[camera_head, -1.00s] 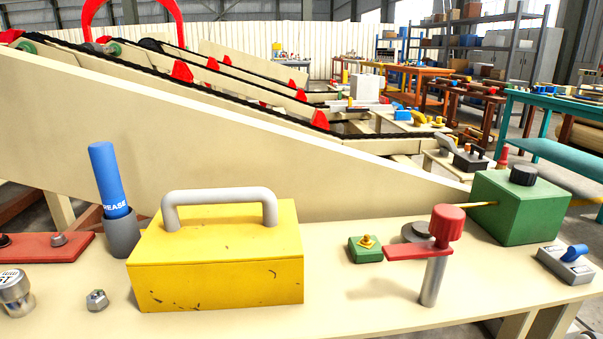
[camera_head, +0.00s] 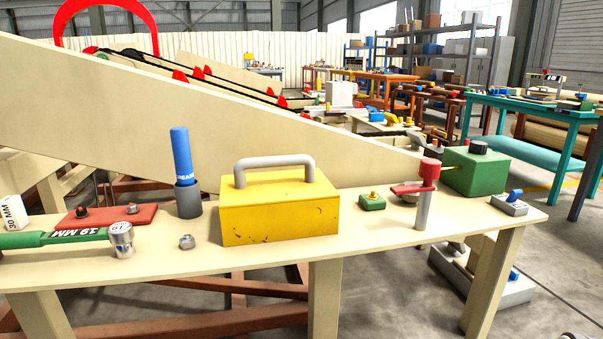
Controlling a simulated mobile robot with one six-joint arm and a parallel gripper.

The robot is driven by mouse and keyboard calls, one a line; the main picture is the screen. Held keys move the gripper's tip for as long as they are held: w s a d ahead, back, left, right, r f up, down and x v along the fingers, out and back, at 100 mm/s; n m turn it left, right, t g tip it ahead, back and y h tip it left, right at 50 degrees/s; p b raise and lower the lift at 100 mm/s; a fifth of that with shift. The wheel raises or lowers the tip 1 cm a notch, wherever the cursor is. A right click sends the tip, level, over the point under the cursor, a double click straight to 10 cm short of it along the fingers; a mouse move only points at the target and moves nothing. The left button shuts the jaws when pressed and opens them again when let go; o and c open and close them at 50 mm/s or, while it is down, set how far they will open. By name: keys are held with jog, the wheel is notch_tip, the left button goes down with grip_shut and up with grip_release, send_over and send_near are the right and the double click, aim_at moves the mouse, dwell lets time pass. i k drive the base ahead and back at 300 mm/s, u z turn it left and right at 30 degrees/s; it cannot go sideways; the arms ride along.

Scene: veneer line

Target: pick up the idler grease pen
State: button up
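The idler grease pen (camera_head: 181,158) is a blue cylinder with white lettering that reads "GREASE" in part. It stands nearly upright, slightly tilted, in a dark grey cup-like holder (camera_head: 188,201) on the cream bench (camera_head: 150,262). The holder hides its lower end. It is left of the yellow box (camera_head: 280,212) with a grey handle and right of the red plate (camera_head: 108,216). My gripper is not in view.
A green-handled 19 MM tool (camera_head: 60,237) and a nut (camera_head: 186,242) lie in front. A small green block (camera_head: 372,202), a red-topped metal post (camera_head: 424,200) and a green box (camera_head: 476,172) stand right. A sloping cream conveyor side (camera_head: 110,105) rises behind.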

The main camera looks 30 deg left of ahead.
aim_at(179, 136)
jog(key=k, duration=1.65)
jog(key=u, duration=1.7)
jog(key=i, duration=0.9)
